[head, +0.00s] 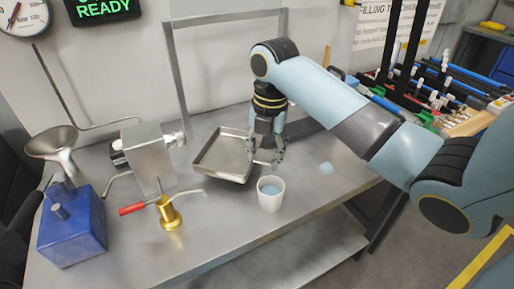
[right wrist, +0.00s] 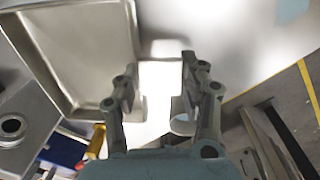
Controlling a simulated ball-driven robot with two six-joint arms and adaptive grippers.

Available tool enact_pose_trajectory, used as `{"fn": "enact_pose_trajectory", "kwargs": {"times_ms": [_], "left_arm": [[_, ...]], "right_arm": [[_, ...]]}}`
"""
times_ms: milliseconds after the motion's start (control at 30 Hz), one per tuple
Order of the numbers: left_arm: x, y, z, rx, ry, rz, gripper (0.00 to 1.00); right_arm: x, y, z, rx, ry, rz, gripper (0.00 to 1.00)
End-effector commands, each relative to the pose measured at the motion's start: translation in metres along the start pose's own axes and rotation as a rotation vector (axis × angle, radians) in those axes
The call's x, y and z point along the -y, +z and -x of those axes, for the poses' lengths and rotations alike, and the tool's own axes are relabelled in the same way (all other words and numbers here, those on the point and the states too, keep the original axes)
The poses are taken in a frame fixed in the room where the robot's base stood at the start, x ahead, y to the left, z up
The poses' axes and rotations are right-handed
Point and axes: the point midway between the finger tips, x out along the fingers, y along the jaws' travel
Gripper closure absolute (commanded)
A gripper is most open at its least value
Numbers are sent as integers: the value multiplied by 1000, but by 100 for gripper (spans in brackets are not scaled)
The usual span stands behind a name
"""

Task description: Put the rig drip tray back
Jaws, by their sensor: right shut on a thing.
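The drip tray (head: 225,157) is a shallow metal tray on or just above the steel bench, at the middle of the head view. It also shows at the left of the right wrist view (right wrist: 75,50). My right gripper (head: 264,158) points down at the tray's right side and is shut on its edge, where a bright tab lies between the fingers (right wrist: 160,75). I cannot tell whether the tray is clear of the bench. A white cup (head: 271,200) with pale blue liquid stands close in front of the gripper. My left gripper is not in view.
A grey metal frame (head: 178,75) stands behind the tray. A grey box rig (head: 150,157), a brass fitting with red handle (head: 169,215), a blue block (head: 72,232) and a funnel (head: 55,145) fill the left. A small bluish puddle (head: 326,168) lies right of the cup.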

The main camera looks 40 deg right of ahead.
Motion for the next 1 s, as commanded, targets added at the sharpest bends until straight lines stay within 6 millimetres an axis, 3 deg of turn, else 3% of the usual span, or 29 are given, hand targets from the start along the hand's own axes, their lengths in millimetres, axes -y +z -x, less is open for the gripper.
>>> {"fn": "enact_pose_trajectory", "kwargs": {"times_ms": [200,300,700,733,900,1000], "left_arm": [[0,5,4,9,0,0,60],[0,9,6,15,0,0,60],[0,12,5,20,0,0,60],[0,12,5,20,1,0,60],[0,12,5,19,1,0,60],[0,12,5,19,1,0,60]], "right_arm": [[-27,26,0,-1,2,-1,100],[-24,24,-11,0,0,0,100],[-24,24,-17,0,1,0,100],[-24,24,-17,0,1,0,56],[-24,24,-16,0,1,0,35],[-24,24,-16,0,1,0,35]]}}
